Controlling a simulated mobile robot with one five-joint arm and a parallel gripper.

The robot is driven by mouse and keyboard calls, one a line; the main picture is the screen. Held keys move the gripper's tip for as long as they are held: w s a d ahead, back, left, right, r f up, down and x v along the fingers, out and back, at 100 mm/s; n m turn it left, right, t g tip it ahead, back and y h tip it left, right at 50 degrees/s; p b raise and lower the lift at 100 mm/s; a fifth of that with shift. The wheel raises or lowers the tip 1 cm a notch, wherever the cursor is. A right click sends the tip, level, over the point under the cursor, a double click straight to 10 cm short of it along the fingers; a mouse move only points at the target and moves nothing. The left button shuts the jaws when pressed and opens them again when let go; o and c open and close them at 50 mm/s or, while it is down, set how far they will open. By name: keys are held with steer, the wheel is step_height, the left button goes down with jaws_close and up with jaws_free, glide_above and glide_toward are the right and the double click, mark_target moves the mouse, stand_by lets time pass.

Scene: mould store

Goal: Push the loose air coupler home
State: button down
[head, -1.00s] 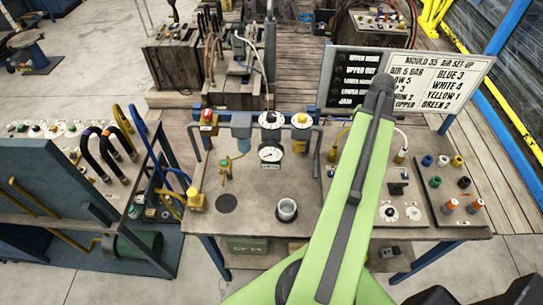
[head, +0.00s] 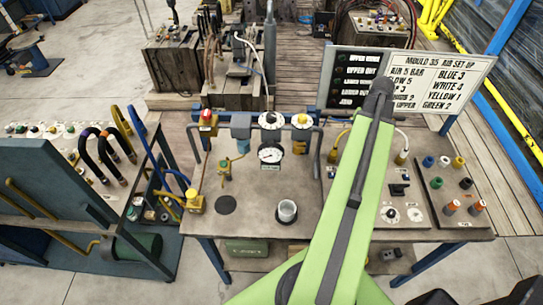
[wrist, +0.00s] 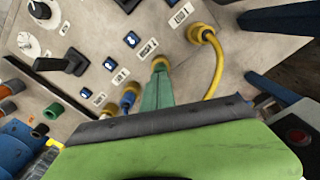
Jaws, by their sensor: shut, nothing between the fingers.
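The mould's air panel lies at the right of the bench, partly behind my arm. In the head view a yellow hose coupler (head: 333,156) and a white hose's brass coupler (head: 400,158) stand on it. The wrist view shows the yellow coupler (wrist: 200,34), a green coupler or hose with a brass ring (wrist: 158,85) and a blue coupler (wrist: 128,98), in a row beside small labels. My gripper (wrist: 165,120) is shut and empty at the bottom of the wrist view, close to the green and blue ones; contact cannot be told. My arm hides it in the head view. Which coupler is loose cannot be told.
A set-up sign (head: 444,87) stands behind the panel. A lever (head: 399,189) and dials are on the panel, with loose coloured fittings (head: 452,207) at its right. A gauge (head: 271,154) and grey cup (head: 287,211) are left of my arm.

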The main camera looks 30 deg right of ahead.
step_height(320, 180, up, 7)
steer(key=p, duration=0.6)
steer(key=shift+f, duration=0.1)
stand_by(0.3)
